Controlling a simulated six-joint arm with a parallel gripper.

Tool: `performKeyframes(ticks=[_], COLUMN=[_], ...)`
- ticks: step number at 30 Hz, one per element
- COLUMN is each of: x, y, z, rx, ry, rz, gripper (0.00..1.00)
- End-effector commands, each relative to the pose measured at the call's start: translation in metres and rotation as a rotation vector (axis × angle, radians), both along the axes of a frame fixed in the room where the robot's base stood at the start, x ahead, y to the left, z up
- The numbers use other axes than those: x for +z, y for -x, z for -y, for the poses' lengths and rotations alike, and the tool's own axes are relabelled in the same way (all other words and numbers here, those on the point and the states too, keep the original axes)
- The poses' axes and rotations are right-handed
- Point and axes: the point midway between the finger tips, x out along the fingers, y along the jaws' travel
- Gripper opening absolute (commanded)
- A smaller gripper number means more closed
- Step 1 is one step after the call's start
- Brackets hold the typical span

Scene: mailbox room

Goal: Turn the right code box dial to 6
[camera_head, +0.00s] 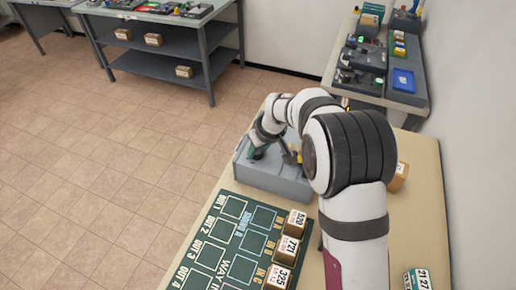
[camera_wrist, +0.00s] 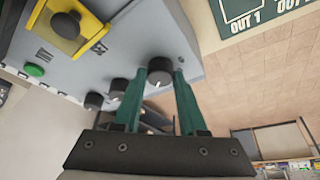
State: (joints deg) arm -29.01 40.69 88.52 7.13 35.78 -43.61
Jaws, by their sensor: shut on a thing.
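The grey code box (camera_head: 272,180) sits at the far left of the near table. Its face fills the upper left of the wrist view (camera_wrist: 130,45), with three dark round dials in a slanting row. My gripper (camera_wrist: 163,72) has its two green fingers shut on the dial at the right end of this row (camera_wrist: 158,66), one finger on each side. The middle dial (camera_wrist: 119,86) and the left-end dial (camera_wrist: 94,101) are free. A small white mark shows on the gripped dial; the number it points at cannot be read. In the head view my arm partly hides the box and dials.
The box also carries a yellow-framed part with a dark knob (camera_wrist: 65,24) and a green button (camera_wrist: 35,70). A dark green mat (camera_head: 205,262) with labelled boxes (camera_head: 290,250) lies nearer on the table. Another bench (camera_head: 410,90) stands behind.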

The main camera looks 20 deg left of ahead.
Motion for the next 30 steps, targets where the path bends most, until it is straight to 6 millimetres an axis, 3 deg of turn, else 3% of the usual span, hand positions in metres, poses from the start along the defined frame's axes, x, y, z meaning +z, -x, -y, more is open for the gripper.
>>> performKeyframes(ticks=[30], x=[-0.0014], y=[-0.0059], z=[0.0016], rx=[0.967], ry=[0.000], rz=[-0.001], gripper=[0.00])
